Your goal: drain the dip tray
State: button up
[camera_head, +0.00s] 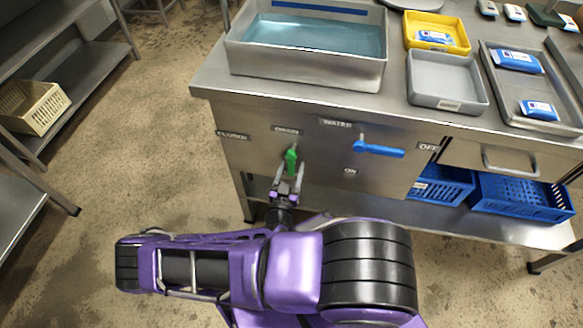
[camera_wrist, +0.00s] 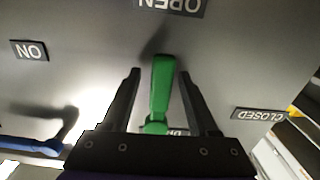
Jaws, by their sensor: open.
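The dip tray (camera_head: 250,56) is a steel basin on the bench and holds blue-tinted water (camera_head: 315,35). Below it, on the front panel, is the green drain lever (camera_head: 291,158), under the DRAIN label (camera_head: 286,130). In the wrist view the green lever (camera_wrist: 161,88) points toward the OPEN label (camera_wrist: 172,5), away from the CLOSED label (camera_wrist: 258,114). My gripper (camera_head: 290,170) is open at the lever. In the wrist view my gripper's fingers (camera_wrist: 160,78) stand either side of the lever, with gaps on both sides.
A blue water lever (camera_head: 378,149) right of the drain points toward the OFF label (camera_head: 428,147). A yellow bin (camera_head: 462,42), a grey bin (camera_head: 447,98) and a steel tray (camera_head: 555,125) sit on the bench. Blue crates (camera_head: 520,198) fill the shelf below. Open floor lies left.

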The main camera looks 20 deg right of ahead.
aim_at(294, 137)
notch_tip(294, 137, up, 10)
jog(key=p, duration=0.2)
jog(key=shift+p, duration=0.35)
dwell(1.7)
